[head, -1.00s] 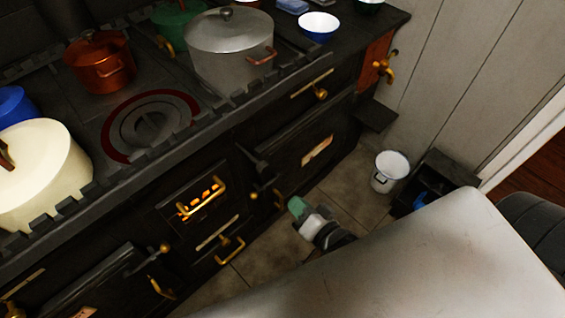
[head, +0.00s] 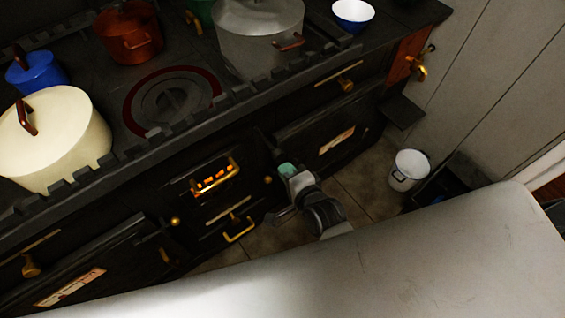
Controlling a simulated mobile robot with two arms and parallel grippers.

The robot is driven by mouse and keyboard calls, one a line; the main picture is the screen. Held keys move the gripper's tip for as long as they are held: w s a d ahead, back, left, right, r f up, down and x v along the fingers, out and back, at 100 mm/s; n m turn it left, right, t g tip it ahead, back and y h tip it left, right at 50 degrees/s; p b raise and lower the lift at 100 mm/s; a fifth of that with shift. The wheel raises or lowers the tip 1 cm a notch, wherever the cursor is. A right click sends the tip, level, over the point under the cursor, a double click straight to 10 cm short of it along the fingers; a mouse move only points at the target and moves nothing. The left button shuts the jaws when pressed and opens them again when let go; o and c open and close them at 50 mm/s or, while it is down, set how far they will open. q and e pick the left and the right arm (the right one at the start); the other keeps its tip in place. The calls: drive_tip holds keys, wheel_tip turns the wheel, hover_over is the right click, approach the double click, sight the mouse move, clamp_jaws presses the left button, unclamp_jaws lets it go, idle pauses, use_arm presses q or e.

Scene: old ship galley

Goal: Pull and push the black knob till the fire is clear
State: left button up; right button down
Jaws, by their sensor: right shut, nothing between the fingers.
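The black stove's firebox door (head: 200,182) has a barred window with an orange fire (head: 214,178) glowing behind it and a brass handle across it. My right gripper (head: 286,170), with green fingertips, is shut and empty. It is just right of the firebox door, close to the stove front; I cannot tell whether it touches. A dark lever-like part (head: 268,143) shows just above the fingertips. I cannot tell for sure whether this is the black knob. My left gripper is not in view.
A brass-handled lower drawer (head: 240,230) is under the firebox. A cream pot (head: 62,140), copper pot (head: 130,35) and grey pot (head: 260,35) stand on the stovetop. A white bucket (head: 408,170) stands on the floor. A pale surface (head: 350,270) fills the foreground.

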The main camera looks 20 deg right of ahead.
sight(275, 151)
drive_tip(key=shift+w+a, duration=0.15)
drive_tip(key=shift+w, duration=0.45)
drive_tip(key=shift+w+a, duration=0.15)
drive_tip(key=shift+w, duration=0.4)
drive_tip(key=w+a, duration=0.2)
drive_tip(key=w, duration=0.4)
drive_tip(key=shift+w+a+r, duration=0.2)
drive_tip(key=shift+w+r, duration=0.1)
drive_tip(key=shift+w, duration=0.1)
